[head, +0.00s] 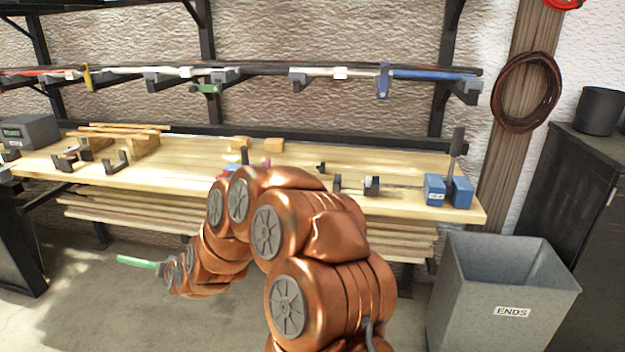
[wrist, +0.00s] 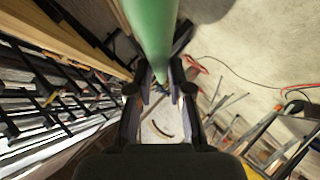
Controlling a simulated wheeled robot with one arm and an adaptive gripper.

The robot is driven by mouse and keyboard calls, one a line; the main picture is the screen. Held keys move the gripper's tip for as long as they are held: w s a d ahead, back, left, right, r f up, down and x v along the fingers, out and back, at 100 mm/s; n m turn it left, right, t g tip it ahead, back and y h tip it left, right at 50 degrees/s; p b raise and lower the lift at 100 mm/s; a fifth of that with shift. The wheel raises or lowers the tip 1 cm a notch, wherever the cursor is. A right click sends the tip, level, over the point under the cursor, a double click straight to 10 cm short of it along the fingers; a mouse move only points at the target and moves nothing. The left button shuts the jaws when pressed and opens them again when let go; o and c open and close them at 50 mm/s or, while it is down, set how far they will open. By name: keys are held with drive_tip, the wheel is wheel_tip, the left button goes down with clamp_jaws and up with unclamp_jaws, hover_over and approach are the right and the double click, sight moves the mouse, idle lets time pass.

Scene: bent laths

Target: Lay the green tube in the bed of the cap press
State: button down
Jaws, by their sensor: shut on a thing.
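The green tube (head: 137,262) sticks out to the left from the end of my arm, in front of the bench and lower than its top. In the wrist view the tube (wrist: 152,35) runs from the top edge down between the fingers. My gripper (wrist: 160,82) is shut on it. In the head view my gripper is mostly hidden by my copper arm. What looks like the cap press (head: 435,190) stands at the bench's right end, with blue blocks, an upright dark lever and dark supports to its left. No tube shows in it.
The wooden bench (head: 400,160) runs across the view. Dark cradles (head: 116,162) and a grey box (head: 28,132) stand at its left. My arm hides part of its middle. A grey bin marked ENDS (head: 500,285) stands on the floor at right. Floor at left is clear.

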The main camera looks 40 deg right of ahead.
drive_tip(key=s+d+r+b, duration=0.1)
drive_tip(key=s+d+r, duration=0.15)
drive_tip(key=d, duration=0.45)
drive_tip(key=s+d+r+b, duration=0.1)
drive_tip(key=d+r, duration=0.3)
drive_tip(key=d, duration=0.3)
drive_tip(key=s+d+r, duration=0.2)
drive_tip(key=d+r, duration=0.1)
drive_tip(key=d, duration=0.5)
drive_tip(key=s+d+r+b, duration=0.1)
drive_tip(key=s+d+r, duration=0.55)
drive_tip(key=s, duration=0.25)
drive_tip(key=s+d+r+b, duration=0.2)
drive_tip(key=s+d+r, duration=0.3)
drive_tip(key=s+d, duration=0.3)
drive_tip(key=w+d, duration=0.1)
drive_tip(key=w, duration=0.3)
drive_tip(key=w+d+f+p, duration=0.1)
drive_tip(key=w+d, duration=0.1)
drive_tip(key=w, duration=0.2)
drive_tip(key=w+d+p, duration=0.1)
drive_tip(key=w+d, duration=0.1)
drive_tip(key=w, duration=0.2)
drive_tip(key=shift+w+f, duration=0.35)
drive_tip(key=shift+w, duration=0.05)
drive_tip(key=shift+w+f, duration=0.1)
drive_tip(key=shift+f, duration=1.65)
drive_tip(key=shift+f, duration=0.1)
drive_tip(key=c, duration=1.1)
unclamp_jaws()
